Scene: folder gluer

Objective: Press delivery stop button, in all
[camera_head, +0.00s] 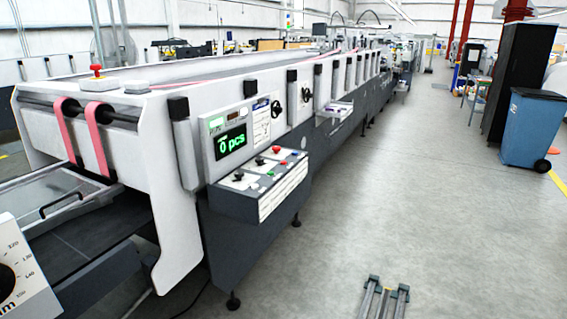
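The control box (262,185) juts out from the side of the long white folder gluer (150,140). Its sloped top holds several small controls: black knobs (260,161), a red button (276,149), a smaller red one (283,163) and a green one (269,174). Their labels are too small to read, so I cannot tell which is the delivery stop button. A red mushroom button (97,70) stands on the machine's near top end.
The grey floor (400,190) beside the machine is clear. A blue bin (533,128) and a black cabinet (518,75) stand at the right. A dial panel (20,270) shows bottom left.

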